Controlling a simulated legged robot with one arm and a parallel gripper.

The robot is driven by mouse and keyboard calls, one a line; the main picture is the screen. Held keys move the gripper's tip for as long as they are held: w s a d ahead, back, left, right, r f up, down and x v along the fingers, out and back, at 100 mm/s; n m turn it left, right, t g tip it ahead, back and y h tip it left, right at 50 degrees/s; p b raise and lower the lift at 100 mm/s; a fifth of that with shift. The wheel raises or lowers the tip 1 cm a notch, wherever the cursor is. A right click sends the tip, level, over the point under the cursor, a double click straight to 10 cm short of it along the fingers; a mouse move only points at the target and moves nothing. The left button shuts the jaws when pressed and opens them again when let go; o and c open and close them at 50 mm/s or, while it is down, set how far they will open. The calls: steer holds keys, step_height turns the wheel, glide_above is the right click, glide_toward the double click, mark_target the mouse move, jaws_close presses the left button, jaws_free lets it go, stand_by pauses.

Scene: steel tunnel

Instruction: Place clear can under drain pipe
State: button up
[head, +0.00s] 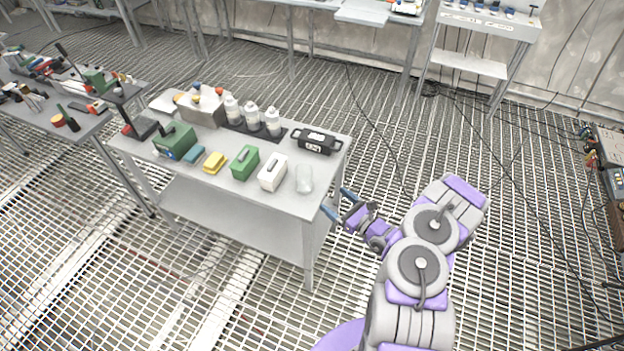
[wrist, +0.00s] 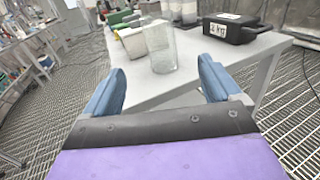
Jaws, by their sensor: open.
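The clear can (head: 304,179) stands upright near the right end of a grey metal table (head: 235,195). In the wrist view the clear can (wrist: 161,47) stands ahead of my gripper, between the lines of its two fingers. My gripper (head: 336,203) is open and empty just off the table's right edge, apart from the can. Its blue fingers (wrist: 162,85) are spread wide in the wrist view. I cannot make out a drain pipe in either view.
A white box (head: 272,172), a green box (head: 245,162) and a yellow item (head: 215,162) stand left of the can. Open grating floor surrounds the table. Cables and equipment (head: 605,165) lie at the far right.

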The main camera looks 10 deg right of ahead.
mark_target(310, 181)
steer(key=b+x, duration=0.2)
steer(key=x, duration=1)
steer(key=shift+w+f, duration=0.15)
steer(key=shift+f+b+x, duration=0.1)
steer(key=shift+b+x, duration=0.25)
steer(key=shift+x, duration=0.95)
steer(key=shift+f+b+x, duration=0.15)
steer(key=shift+b+x, duration=0.15)
steer(key=shift+x, duration=1)
steer(key=c, duration=1.2)
steer(key=shift+o, duration=0.2)
steer(key=shift+r, duration=0.15)
